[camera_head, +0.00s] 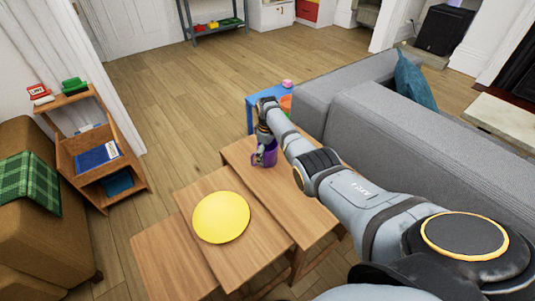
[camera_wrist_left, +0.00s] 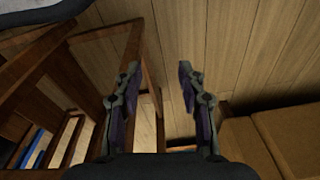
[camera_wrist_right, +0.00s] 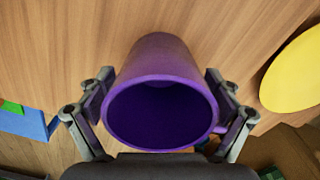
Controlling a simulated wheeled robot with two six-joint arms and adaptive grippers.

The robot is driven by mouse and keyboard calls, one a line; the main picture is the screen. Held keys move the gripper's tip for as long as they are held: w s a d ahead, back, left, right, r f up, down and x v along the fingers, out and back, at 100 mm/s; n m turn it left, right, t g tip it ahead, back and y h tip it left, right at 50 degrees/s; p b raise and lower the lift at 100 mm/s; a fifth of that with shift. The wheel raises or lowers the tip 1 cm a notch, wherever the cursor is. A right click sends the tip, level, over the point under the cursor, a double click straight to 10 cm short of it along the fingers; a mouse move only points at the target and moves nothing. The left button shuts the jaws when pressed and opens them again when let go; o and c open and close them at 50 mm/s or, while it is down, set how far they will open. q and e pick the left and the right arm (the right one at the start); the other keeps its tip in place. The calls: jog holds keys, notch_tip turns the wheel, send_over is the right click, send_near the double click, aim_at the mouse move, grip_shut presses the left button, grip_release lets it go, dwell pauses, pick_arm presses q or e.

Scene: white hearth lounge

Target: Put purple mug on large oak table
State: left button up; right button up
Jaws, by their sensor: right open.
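The purple mug (camera_head: 268,157) is at the far end of the large oak table (camera_head: 285,195), the tallest of three stepped tables. In the right wrist view the mug (camera_wrist_right: 158,60) stands on the wood, its mouth toward the camera and its handle at the lower right. My right gripper (camera_head: 264,143) is open, with one finger on each side of the mug; I cannot tell whether they touch it. My left gripper (camera_wrist_left: 157,76) shows only in the left wrist view, open and empty above the floor.
A yellow plate (camera_head: 221,217) lies on the middle table. A grey sofa (camera_head: 385,125) borders the tables at the right, behind my right arm. A wooden shelf (camera_head: 96,150) and a brown armchair (camera_head: 30,235) stand at the left. The floor between is clear.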

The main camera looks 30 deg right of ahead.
jog(key=shift+r, duration=0.4)
pick_arm(q)
jog(key=s+a+f+p, duration=0.2)
jog(key=s+f+p, duration=0.2)
jog(key=s+f, duration=0.2)
jog(key=shift+s+a+f, duration=0.15)
jog(key=shift+a+f, duration=0.1)
jog(key=shift+f, duration=0.5)
pick_arm(e)
notch_tip(320, 180, up, 12)
jog(key=shift+f, duration=0.25)
pick_arm(q)
jog(key=shift+s, duration=0.1)
pick_arm(e)
jog(key=shift+f, duration=0.1)
